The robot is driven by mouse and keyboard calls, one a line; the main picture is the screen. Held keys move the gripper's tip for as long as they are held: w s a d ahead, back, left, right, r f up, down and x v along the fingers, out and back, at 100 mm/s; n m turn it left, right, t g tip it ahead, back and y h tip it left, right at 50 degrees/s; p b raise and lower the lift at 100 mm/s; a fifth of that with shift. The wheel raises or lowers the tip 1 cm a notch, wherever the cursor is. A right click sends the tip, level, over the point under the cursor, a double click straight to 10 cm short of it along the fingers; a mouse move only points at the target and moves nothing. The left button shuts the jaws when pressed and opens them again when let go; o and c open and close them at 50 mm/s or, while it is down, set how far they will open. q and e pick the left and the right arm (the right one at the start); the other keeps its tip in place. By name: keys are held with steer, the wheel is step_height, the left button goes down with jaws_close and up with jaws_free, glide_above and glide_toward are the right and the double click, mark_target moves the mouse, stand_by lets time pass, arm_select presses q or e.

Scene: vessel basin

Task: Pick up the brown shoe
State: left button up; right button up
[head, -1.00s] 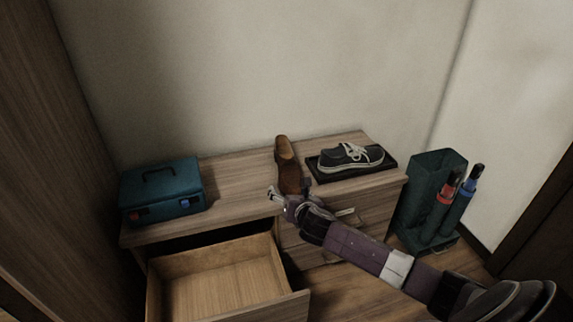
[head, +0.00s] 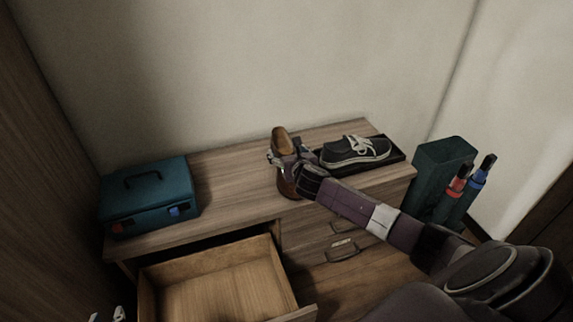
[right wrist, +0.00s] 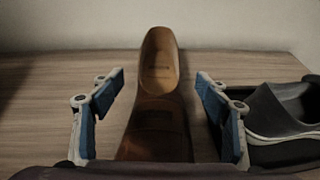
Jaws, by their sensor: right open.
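The brown shoe (head: 282,142) stands on the dresser top, its toe towards the front edge. In the right wrist view the brown shoe (right wrist: 160,60) runs up the middle between two blue-padded fingers. My right gripper (head: 287,160) is open over the shoe, one finger on each side. In the right wrist view the right gripper (right wrist: 160,88) shows gaps between both pads and the shoe. My arm hides part of the shoe in the head view. Only the tips of my left gripper (head: 107,315) show at the bottom left edge, too little to tell its opening.
A dark sneaker (head: 355,150) on a black tray (head: 393,157) stands close right of the brown shoe. A teal case (head: 148,195) sits at the left of the dresser (head: 235,180). A drawer (head: 215,290) is pulled out below. A green stand (head: 440,165) is at right.

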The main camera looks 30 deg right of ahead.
mark_target(284, 147)
steer(key=shift+w+f, duration=0.1)
steer(key=shift+w, duration=0.1)
steer(key=shift+b+x, duration=0.8)
steer(key=shift+x, duration=0.45)
steer(key=shift+b+x, duration=0.65)
steer(key=shift+x, duration=0.55)
steer(key=shift+w, duration=0.15)
arm_select(q)
steer(key=w+d+r+t+h, duration=0.1)
steer(key=r+t, duration=0.3)
steer(key=r, duration=0.4)
steer(key=w+d+r+t+h, duration=0.1)
steer(key=w+d+r+t, duration=0.1)
steer(key=r+t, duration=0.2)
step_height(284, 147, up, 4)
steer(key=shift+w+f+h, duration=0.1)
steer(key=shift+w+h, duration=0.2)
steer(key=shift+h, duration=0.1)
arm_select(e)
steer(key=shift+c, duration=0.7)
steer(key=c, duration=1.3)
steer(key=shift+c, duration=0.8)
arm_select(q)
steer(key=shift+f, duration=0.1)
